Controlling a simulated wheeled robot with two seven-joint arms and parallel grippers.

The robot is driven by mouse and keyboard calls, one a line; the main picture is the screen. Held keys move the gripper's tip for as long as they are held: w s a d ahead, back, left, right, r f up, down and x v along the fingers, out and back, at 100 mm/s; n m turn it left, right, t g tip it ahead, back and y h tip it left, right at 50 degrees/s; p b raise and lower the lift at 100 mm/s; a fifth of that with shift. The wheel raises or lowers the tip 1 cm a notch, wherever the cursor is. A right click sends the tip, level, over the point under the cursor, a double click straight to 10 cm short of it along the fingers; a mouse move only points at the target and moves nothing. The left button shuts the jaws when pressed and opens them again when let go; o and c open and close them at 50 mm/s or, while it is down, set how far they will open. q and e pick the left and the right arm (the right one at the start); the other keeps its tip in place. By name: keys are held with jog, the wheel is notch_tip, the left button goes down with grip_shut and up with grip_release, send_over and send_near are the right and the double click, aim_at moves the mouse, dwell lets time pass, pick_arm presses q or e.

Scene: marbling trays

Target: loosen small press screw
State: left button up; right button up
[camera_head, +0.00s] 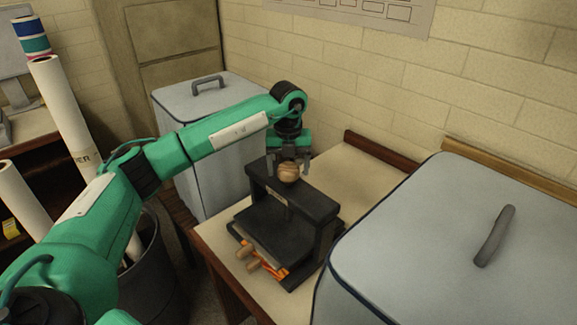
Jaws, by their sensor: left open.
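The small press (318,208) is a black frame standing on the pale table. A round wooden knob (289,172), the top of the press screw, sits above its crossbar. My left gripper (289,168) points down from above, with its fingers open on either side of the knob. I cannot tell whether the fingers touch the knob. Below the crossbar, part of the screw shows above the dark press plate. My right gripper is not in view.
Wooden-handled tools with orange parts (262,262) lie at the press's front edge. A large grey lidded bin (400,250) stands close on the right, another grey bin (225,100) behind on the left. Paper rolls (62,110) stand in a dark bin at left. Bare table (345,165) shows behind the press.

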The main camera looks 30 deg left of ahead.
aim_at(288, 167)
pick_arm(q)
notch_tip(288, 167, up, 14)
jog(key=b, duration=0.2)
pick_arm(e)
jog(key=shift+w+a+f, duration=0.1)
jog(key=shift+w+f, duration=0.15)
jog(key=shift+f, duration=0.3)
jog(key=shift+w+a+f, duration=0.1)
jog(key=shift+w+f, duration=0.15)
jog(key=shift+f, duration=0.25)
pick_arm(q)
jog(key=shift+f, duration=0.1)
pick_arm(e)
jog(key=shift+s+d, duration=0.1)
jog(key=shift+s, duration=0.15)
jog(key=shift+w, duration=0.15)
